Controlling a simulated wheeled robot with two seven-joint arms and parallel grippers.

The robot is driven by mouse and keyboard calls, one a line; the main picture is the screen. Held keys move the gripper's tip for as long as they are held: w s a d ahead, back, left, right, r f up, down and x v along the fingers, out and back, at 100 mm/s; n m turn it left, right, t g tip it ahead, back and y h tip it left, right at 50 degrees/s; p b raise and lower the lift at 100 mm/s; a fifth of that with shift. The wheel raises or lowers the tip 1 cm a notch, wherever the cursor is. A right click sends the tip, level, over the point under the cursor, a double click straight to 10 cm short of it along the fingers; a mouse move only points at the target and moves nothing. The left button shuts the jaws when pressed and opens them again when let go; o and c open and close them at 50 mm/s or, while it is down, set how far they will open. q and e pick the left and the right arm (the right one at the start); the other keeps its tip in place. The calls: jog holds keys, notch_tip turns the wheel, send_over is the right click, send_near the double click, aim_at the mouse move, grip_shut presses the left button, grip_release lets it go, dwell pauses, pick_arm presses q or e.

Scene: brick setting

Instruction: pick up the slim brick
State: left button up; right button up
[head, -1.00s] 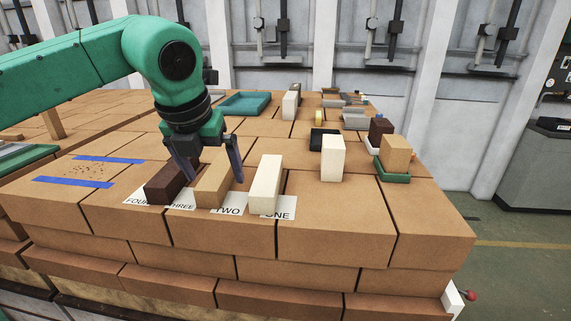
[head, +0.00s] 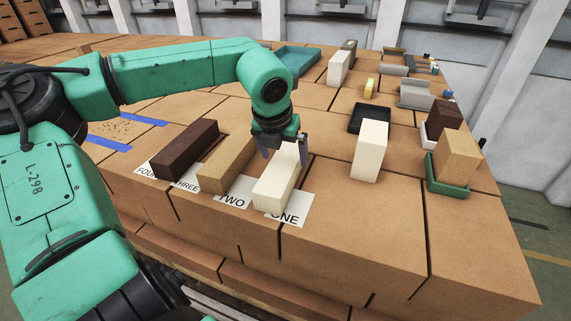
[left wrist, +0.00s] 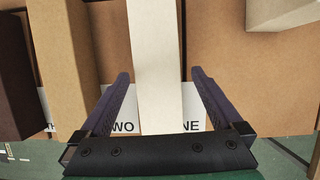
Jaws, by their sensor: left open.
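The cream brick (head: 278,186) lies lengthwise near the front edge, by the cards marked TWO and ONE. It looks slightly narrower than the tan brick (head: 226,166) to its left, so I take it as the slim brick. A dark brown brick (head: 184,150) lies further left. My left gripper (head: 284,152) is open above the far part of the cream brick. In the left wrist view, the gripper (left wrist: 160,75) has one finger on each side of the cream brick (left wrist: 156,50), with gaps showing. My right gripper is not in view.
A tan block (head: 458,157) stands in a green tray (head: 437,184). The brick top in front of the cards is clear.

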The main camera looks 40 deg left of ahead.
aim_at(284, 161)
pick_arm(q)
jog(key=p+x, duration=0.1)
jog(key=x, duration=0.2)
jog(key=shift+w+a+f+p, duration=0.1)
jog(key=shift+a+f+p, duration=0.2)
jog(key=shift+p, duration=0.1)
jog(key=shift+f, duration=0.15)
jog(key=shift+c, duration=1.2)
grip_shut()
jog(key=shift+w, duration=0.1)
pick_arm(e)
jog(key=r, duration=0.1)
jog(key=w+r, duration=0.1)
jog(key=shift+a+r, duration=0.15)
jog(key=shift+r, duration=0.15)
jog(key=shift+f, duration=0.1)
